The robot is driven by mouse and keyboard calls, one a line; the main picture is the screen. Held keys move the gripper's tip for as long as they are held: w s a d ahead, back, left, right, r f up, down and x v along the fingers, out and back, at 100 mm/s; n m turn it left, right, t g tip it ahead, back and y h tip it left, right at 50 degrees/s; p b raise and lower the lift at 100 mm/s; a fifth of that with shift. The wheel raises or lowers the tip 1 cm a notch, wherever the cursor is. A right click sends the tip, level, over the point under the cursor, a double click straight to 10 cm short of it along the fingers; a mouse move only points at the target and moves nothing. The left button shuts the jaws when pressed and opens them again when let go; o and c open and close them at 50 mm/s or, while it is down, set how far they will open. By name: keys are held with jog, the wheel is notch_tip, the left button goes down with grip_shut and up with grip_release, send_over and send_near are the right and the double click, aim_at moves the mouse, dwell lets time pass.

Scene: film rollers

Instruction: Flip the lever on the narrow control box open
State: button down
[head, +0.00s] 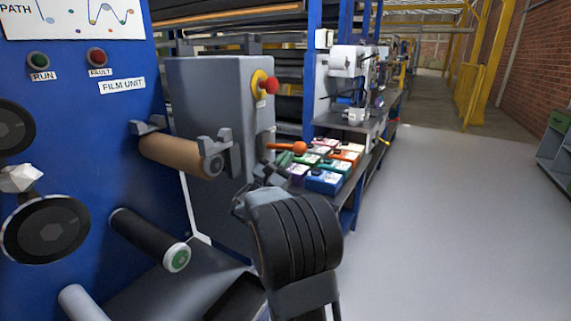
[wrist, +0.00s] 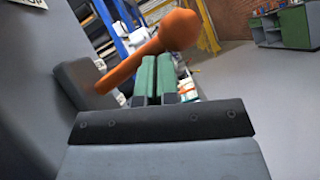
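The narrow grey control box (head: 215,110) stands right of the blue film unit, with a red button on a yellow disc on its upper part. Its lever (head: 290,147) is orange with a round knob and sticks out to the right, nearly level. In the wrist view the lever (wrist: 150,55) slants up to the right across the tips of my gripper (wrist: 156,62). The two green finger pads are close together with nothing seen between them. In the head view my gripper (head: 268,170) is just below and left of the knob. I cannot tell whether it touches the lever.
The blue film unit (head: 120,120) with a brown roller (head: 175,155) and a black roller (head: 150,238) is on the left. A bench with several coloured boxes (head: 325,180) stands behind the lever. Open floor (head: 440,220) lies to the right.

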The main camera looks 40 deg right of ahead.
jog(key=shift+s+d+r+p, duration=0.1)
jog(key=shift+d+r+p, duration=0.1)
jog(key=shift+r, duration=0.4)
jog(key=shift+d+r+p, duration=0.1)
jog(key=shift+r+p, duration=0.05)
jog(key=shift+r, duration=0.45)
jog(key=shift+a+r, duration=0.1)
jog(key=shift+r, duration=0.2)
jog(key=shift+f, duration=0.1)
jog(key=shift+s+a+f+b, duration=0.15)
jog(key=shift+a+f+b, duration=0.1)
jog(key=shift+f+b, duration=0.05)
jog(key=s+a+f+b, duration=0.4)
jog(key=a, duration=0.2)
jog(key=shift+s+a+f+b, duration=0.3)
jog(key=shift+f, duration=0.1)
